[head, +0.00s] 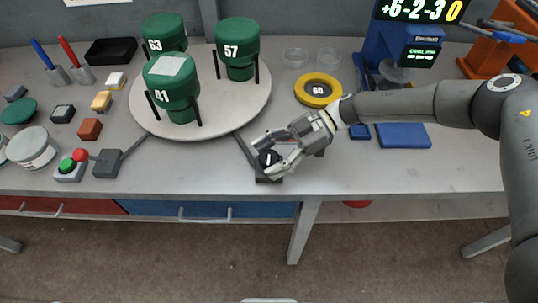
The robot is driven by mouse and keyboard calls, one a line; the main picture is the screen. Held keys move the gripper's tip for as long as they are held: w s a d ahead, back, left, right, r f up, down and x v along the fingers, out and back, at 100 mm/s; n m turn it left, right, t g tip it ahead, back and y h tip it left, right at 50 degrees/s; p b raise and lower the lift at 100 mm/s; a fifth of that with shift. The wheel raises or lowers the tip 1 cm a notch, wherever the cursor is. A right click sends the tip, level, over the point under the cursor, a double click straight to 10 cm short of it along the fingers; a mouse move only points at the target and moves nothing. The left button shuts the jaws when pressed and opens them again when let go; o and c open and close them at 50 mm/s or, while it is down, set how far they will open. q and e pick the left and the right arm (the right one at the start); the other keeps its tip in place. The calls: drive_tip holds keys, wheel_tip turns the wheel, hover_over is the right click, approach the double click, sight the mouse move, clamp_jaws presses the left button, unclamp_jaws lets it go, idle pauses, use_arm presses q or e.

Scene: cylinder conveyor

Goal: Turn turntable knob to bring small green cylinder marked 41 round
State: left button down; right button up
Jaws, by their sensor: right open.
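The white round turntable (240,105) bears three green cylinders on dark stands. The cylinder marked 41 (171,85) is at the front left and has a pale square on top. The cylinder marked 63 (164,33) is behind it, and the one marked 57 (238,45) is at the back right. The dark knob (268,159) sits on a small black base in front of the turntable. My right gripper (270,158) is open, with its fingers around or just above the knob; contact cannot be told. My left gripper is not in view.
A yellow ring marked 60 (318,90) lies right of the turntable, near clear dishes (295,57). A box with red and green buttons (71,166) stands at the front left. Small blocks and jars crowd the left side.

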drive_tip(key=v, duration=1.2)
